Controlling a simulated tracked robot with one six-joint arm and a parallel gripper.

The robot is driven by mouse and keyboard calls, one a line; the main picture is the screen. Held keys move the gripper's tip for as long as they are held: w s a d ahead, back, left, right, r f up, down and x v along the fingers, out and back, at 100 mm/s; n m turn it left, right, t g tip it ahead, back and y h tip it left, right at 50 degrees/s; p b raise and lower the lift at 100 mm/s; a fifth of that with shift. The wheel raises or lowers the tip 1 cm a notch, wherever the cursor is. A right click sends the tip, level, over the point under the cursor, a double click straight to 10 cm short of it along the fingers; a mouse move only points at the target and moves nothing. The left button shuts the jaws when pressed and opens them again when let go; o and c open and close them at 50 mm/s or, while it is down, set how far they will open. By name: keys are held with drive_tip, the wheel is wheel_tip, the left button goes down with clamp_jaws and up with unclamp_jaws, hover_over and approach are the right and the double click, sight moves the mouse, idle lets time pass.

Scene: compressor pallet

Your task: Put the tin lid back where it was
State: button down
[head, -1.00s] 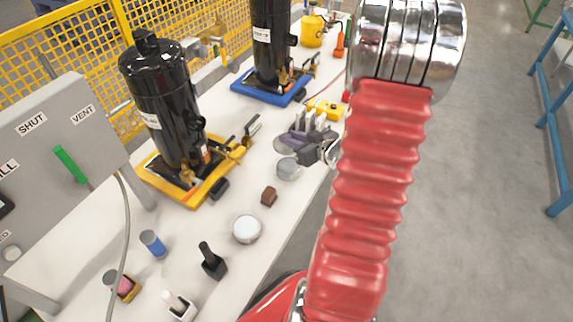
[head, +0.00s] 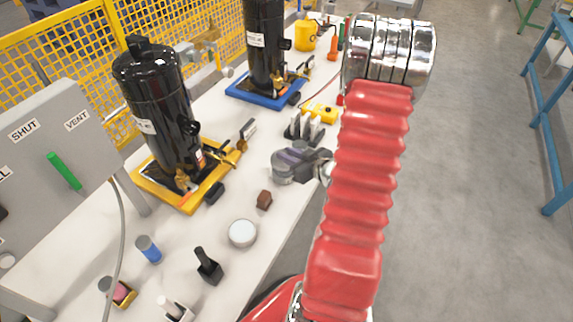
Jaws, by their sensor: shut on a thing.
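My gripper (head: 297,157) is over the table's right edge, shut on the grey tin lid (head: 280,158). The lid's rim shows at the left of the jaws, and the jaws hide the rest. A second round tin with a pale top (head: 242,233) stands nearer, apart from the gripper.
A small brown block (head: 264,200) lies between the tins. A dark rack with grey plates (head: 304,128) stands just behind the gripper. A black compressor on a yellow base (head: 205,190) is to the left. The white table (head: 225,285) is bare along its near right edge.

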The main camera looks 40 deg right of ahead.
drive_tip(key=shift+f, duration=2.1)
drive_tip(key=shift+f, duration=0.1)
drive_tip(key=c, duration=1.6)
unclamp_jaws()
drive_tip(key=v, duration=1.2)
drive_tip(key=shift+w+d, duration=0.1)
